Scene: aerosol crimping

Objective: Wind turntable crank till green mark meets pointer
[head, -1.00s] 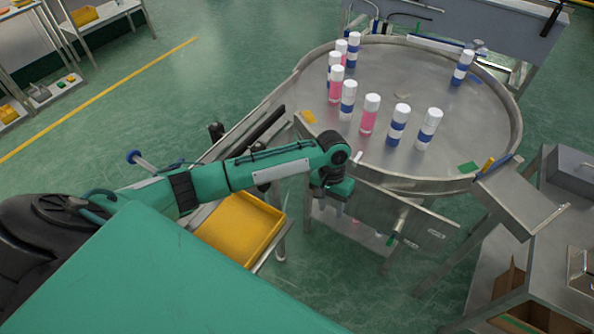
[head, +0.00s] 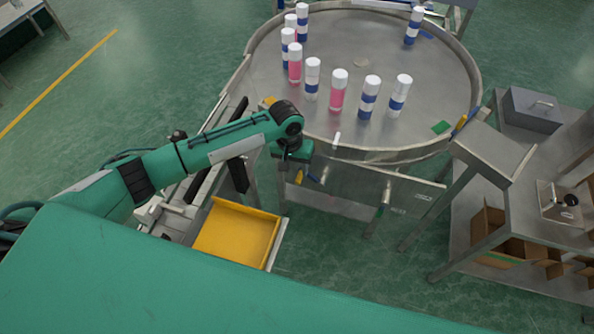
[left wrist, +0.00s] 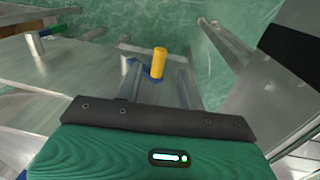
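The round steel turntable (head: 400,60) carries several white-capped cans with pink or blue bands. A green mark (head: 441,128) lies at its near right edge, just left of a yellow and blue piece (head: 461,123) at the rim, which looks like the pointer. My left gripper (head: 307,172) points down at the turntable's front left side, below the rim. A yellow knob (left wrist: 160,61) with a blue part, probably the crank handle, shows in the left wrist view between my apart fingers. In the head view the yellow knob (head: 299,177) is partly hidden by the gripper. My right gripper is not in view.
A yellow tray (head: 238,235) stands left of the turntable, below my left arm. A steel bench (head: 480,210) with a grey box (head: 530,108) and cardboard boxes stands at the right. A yellow mark (head: 268,101) lies at the turntable's left edge.

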